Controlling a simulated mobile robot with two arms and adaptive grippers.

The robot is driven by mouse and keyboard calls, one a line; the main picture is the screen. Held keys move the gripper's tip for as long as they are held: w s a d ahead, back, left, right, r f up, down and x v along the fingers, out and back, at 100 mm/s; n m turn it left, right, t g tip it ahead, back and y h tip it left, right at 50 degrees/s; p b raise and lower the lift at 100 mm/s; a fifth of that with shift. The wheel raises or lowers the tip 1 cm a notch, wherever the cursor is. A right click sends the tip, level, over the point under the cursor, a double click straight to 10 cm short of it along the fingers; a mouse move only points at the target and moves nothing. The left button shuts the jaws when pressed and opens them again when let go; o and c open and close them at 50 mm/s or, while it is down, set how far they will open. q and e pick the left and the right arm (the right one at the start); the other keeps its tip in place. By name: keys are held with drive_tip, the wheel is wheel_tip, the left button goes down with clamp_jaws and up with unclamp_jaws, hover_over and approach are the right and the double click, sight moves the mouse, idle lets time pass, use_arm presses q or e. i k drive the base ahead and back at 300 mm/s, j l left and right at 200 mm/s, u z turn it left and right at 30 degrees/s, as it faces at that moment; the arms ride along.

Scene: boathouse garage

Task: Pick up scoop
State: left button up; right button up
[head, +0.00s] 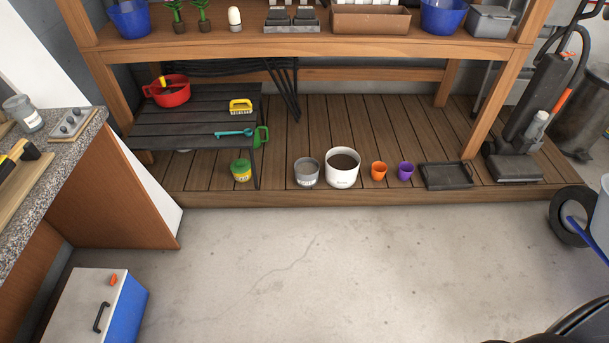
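A teal long-handled tool (235,132), which looks like the scoop, lies flat near the front edge of a low dark slatted table (185,125). At this size I cannot make out its exact shape. A green handled item (261,137), perhaps a watering can or mug, is close to its right end. A yellow brush (240,106) lies behind it. A red pot (168,92) with a yellow-and-black handle sticking up stands at the table's back left. Neither of my grippers is in view.
A wooden deck (400,125) holds a grey pot (307,172), a white bucket (342,168), small orange (379,171) and purple (405,171) cups and a dark tray (447,176). A granite counter (40,165) and a blue-white box (95,305) bound the left. The concrete floor (330,265) is clear.

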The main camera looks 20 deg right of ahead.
sight(247, 132)
drive_tip(key=z, duration=1.35)
drive_tip(key=u, duration=1.6)
drive_tip(key=i+u, duration=0.4)
drive_tip(key=i+l+u, duration=0.15)
drive_tip(key=i+u, duration=0.2)
drive_tip(key=i, duration=0.15)
